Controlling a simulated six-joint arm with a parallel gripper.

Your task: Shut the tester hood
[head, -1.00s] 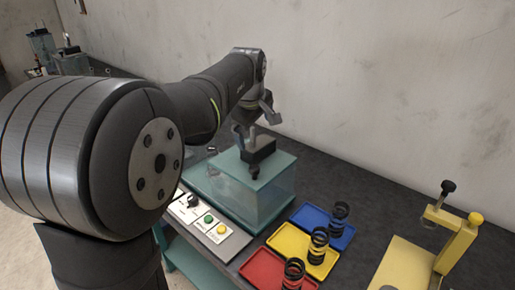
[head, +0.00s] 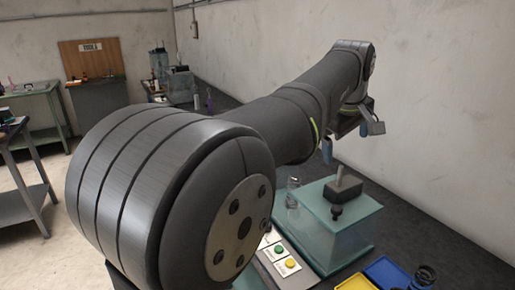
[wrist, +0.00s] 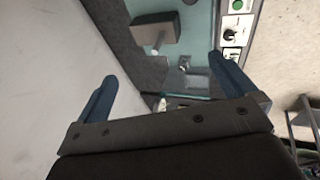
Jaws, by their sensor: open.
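The tester hood (head: 330,243) is a clear box with a teal top, standing on the bench against the wall in the head view. It looks lowered, but I cannot tell whether it is fully seated. A dark block (head: 343,189) with an upright post sits on its top, and a dark knob (head: 336,212) shows at the front. The block also shows in the wrist view (wrist: 155,28). My gripper (head: 350,139) is open and empty, above and behind the hood, apart from it. Its two blue fingers (wrist: 165,88) are spread wide in the wrist view.
A control panel (head: 279,254) with green and yellow buttons lies left of the hood. A blue tray (head: 388,271) and a yellow tray (head: 354,284) are at the lower right, with a dark spring (head: 425,275). The wall (head: 440,120) is close behind. My arm hides part of the bench.

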